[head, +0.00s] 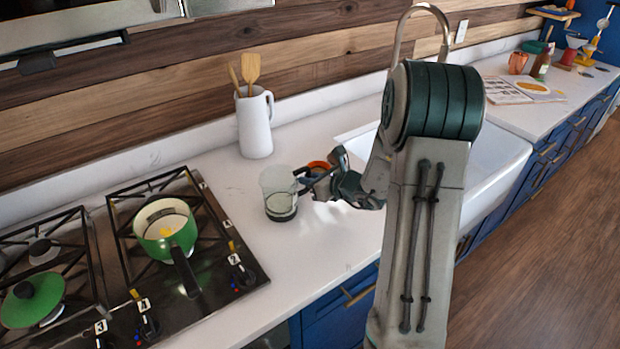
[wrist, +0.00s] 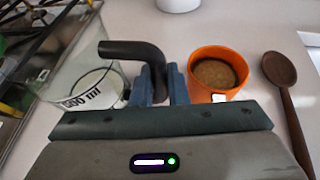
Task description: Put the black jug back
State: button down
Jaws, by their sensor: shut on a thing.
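The black jug (head: 279,191) has a clear glass body, a black base and a black handle. It appears upright at the counter, right of the stove; I cannot tell whether its base touches the counter. In the wrist view the glass jug (wrist: 95,88) shows at left with ml markings and pale contents, and its bent black handle runs between my fingers. My gripper (wrist: 161,84) is shut on that handle. In the head view my gripper (head: 307,178) reaches the jug from the right, and my arm hides part of the counter.
An orange cup (wrist: 216,72) with brown contents stands close right of my fingers, with a wooden spoon (wrist: 286,95) beyond. A white pitcher (head: 254,125) with utensils stands behind. The stove (head: 107,232) holds a green saucepan (head: 157,224). The counter front is clear.

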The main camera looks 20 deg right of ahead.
jog(key=shift+f, duration=0.15)
jog(key=c, duration=1.4)
grip_release()
